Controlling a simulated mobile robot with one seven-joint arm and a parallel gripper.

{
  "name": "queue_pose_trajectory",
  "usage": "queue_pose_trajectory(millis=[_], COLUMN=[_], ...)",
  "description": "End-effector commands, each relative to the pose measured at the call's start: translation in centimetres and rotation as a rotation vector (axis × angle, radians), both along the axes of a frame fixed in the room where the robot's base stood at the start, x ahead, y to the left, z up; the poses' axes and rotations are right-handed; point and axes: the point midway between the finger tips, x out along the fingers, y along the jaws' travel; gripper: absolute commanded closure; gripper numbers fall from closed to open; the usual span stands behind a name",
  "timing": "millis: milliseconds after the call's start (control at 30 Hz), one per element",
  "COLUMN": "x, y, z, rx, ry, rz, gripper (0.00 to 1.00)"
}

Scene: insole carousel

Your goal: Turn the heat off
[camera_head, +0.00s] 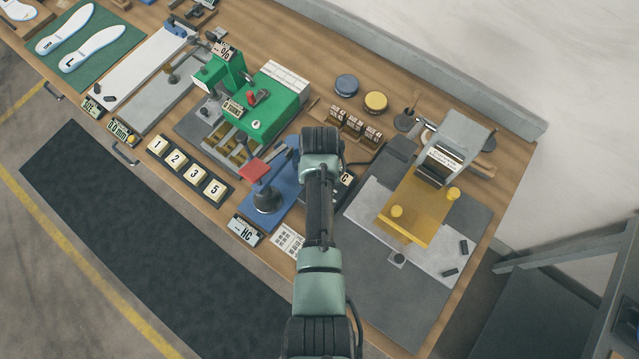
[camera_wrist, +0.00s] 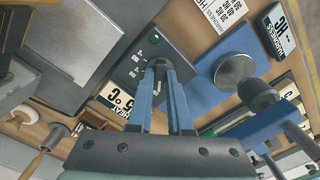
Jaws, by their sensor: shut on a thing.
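In the wrist view my gripper (camera_wrist: 159,66) has its two blue fingers brought together over a dark control box (camera_wrist: 135,62). The fingertips are shut on a small dark knob on the face of the box; the fingers hide most of it, so its pointer setting cannot be read. A green lamp or button (camera_wrist: 154,38) shows on the box just beyond the fingertips. A HEAT °C sign (camera_wrist: 118,101) stands to the left of the fingers; its reading is partly hidden.
A blue tester base with a metal disc (camera_wrist: 234,70) lies right of the fingers, near the HC sign (camera_head: 244,231). A press with a yellow guard (camera_head: 418,205) stands right of my arm. A green machine (camera_head: 268,103) and numbered blocks (camera_head: 186,172) stand left.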

Motion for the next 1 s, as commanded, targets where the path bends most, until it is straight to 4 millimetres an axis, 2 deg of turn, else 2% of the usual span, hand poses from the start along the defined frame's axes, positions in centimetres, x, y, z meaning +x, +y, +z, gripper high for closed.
queue_pose_trajectory(millis=[600,1000], x=[0.08,0.11], y=[-0.01,0.01], z=[0.15,0.11], rx=[0.000,0.000], ry=[-0.002,-0.002], rz=[0.537,0.703], gripper=[1.00,1.00])
